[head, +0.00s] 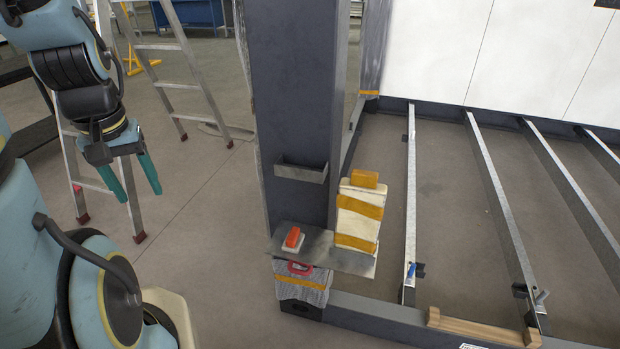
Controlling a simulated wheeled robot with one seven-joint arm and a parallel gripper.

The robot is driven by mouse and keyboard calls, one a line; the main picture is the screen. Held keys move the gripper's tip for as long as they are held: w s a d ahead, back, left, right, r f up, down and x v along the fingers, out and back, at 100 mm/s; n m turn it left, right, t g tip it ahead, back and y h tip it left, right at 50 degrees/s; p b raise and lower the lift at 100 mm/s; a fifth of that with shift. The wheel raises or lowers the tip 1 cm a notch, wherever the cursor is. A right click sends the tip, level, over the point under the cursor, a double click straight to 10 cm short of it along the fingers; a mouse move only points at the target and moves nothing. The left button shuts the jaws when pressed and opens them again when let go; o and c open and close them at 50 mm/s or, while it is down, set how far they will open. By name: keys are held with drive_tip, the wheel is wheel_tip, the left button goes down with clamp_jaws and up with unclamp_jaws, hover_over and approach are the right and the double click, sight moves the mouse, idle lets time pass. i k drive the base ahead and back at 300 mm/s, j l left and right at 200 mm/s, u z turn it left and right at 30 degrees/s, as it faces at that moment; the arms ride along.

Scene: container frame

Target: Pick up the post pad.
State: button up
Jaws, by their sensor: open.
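What looks like the post pad (354,226) is a cream, padded piece with orange bands. It stands upright on a grey plate (345,262) against the right side of the dark post (292,110). An orange block shape (365,179) shows at its top; I cannot tell whether it is part of the pad. My gripper (143,196) hangs at the left with its two teal fingers apart, open and empty. It is well to the left of the post and the pad, touching neither.
A small grey tray (301,172) is fixed to the post above. A ladder (190,75) stands behind my arm. Metal rails (500,190) cross the frame at right. Floor between gripper and post is clear.

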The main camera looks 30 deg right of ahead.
sight(360, 200)
drive_tip(key=k+l+u, duration=0.35)
drive_tip(key=k, duration=0.15)
drive_tip(key=k+u, duration=0.35)
drive_tip(key=k, duration=0.15)
drive_tip(key=k+u, duration=0.4)
drive_tip(key=k, duration=0.15)
